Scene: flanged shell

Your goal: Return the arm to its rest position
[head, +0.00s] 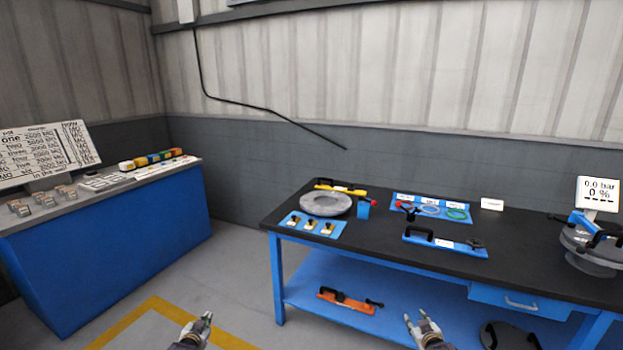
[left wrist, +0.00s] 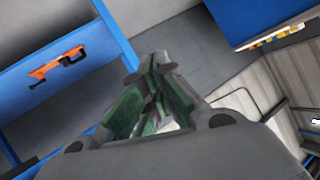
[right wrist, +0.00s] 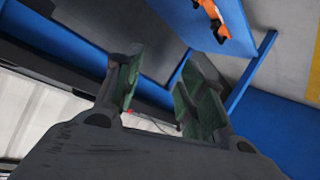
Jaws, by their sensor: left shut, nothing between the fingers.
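My left gripper (head: 207,317) is low in the head view, over the floor between the two benches. In the left wrist view its fingers (left wrist: 155,75) meet at the tips with nothing between them. My right gripper (head: 415,318) is low in the head view, in front of the black-topped workbench (head: 380,240). In the right wrist view its green-padded fingers (right wrist: 155,85) stand apart with nothing between them. Neither gripper touches anything on the bench.
The bench holds a grey ring (head: 326,204), a blue tray (head: 316,226), a blue tool (head: 445,242) and a flanged shell (head: 588,255) by a display (head: 598,193). An orange tool (head: 347,301) lies on the lower shelf. A blue counter (head: 120,250) stands left. Floor between is clear.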

